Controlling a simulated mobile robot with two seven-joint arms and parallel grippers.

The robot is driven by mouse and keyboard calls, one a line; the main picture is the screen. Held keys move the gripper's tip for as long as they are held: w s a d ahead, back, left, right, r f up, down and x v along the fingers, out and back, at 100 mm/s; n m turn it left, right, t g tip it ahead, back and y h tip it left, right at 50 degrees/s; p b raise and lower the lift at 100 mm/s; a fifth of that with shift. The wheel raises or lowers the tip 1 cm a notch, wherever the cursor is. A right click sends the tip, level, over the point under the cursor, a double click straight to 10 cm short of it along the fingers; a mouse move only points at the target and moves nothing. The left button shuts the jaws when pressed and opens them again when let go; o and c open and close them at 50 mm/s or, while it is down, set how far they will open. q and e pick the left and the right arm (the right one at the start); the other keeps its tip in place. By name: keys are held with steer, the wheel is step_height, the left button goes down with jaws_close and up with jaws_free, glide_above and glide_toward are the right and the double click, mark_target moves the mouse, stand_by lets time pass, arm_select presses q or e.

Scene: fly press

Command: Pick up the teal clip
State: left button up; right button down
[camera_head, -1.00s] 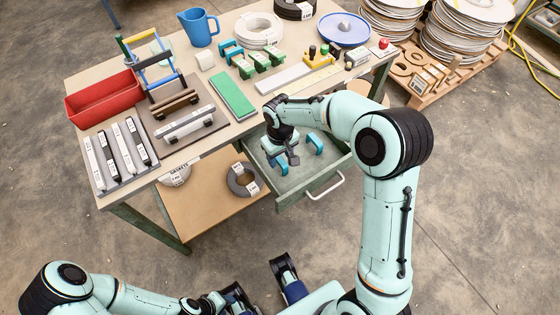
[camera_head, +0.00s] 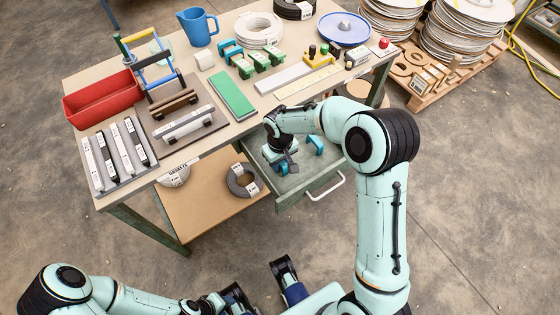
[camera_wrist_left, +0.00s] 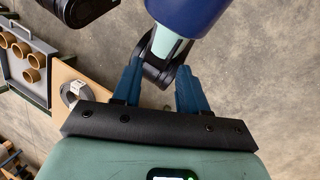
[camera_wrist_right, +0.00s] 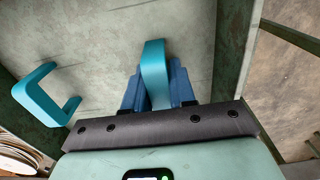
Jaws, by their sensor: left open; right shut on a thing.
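My right gripper (camera_head: 285,160) reaches into the open drawer and is shut on a teal clip (camera_wrist_right: 155,75). In the right wrist view the clip stands between the dark blue fingers (camera_wrist_right: 158,88). In the head view this clip (camera_head: 283,169) shows low beside the gripper, partly hidden by it. I cannot tell whether it touches the drawer floor. A second teal clip (camera_head: 316,145) stands in the drawer, apart from the gripper; it also shows at left in the right wrist view (camera_wrist_right: 45,95). My left gripper (camera_wrist_left: 160,88) is open and empty, away from the table.
The drawer (camera_head: 310,185) is pulled out beneath the workbench (camera_head: 222,138); its walls surround my right gripper. The bench holds a red bin (camera_head: 103,100), a green block (camera_head: 233,94) and a blue jug (camera_head: 197,27). A grey ring (camera_head: 240,182) lies on the lower shelf.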

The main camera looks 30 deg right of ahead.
step_height(320, 180, up, 20)
steer(key=p, duration=0.3)
steer(key=w+a+f+m+p, duration=0.1)
steer(key=w+a+f+p, duration=0.2)
steer(key=a+f+p, duration=0.2)
step_height(320, 180, down, 2)
steer(key=p, duration=0.3)
steer(key=shift+a+p, duration=0.2)
steer(key=shift+p, duration=0.15)
steer(key=shift+a, duration=0.1)
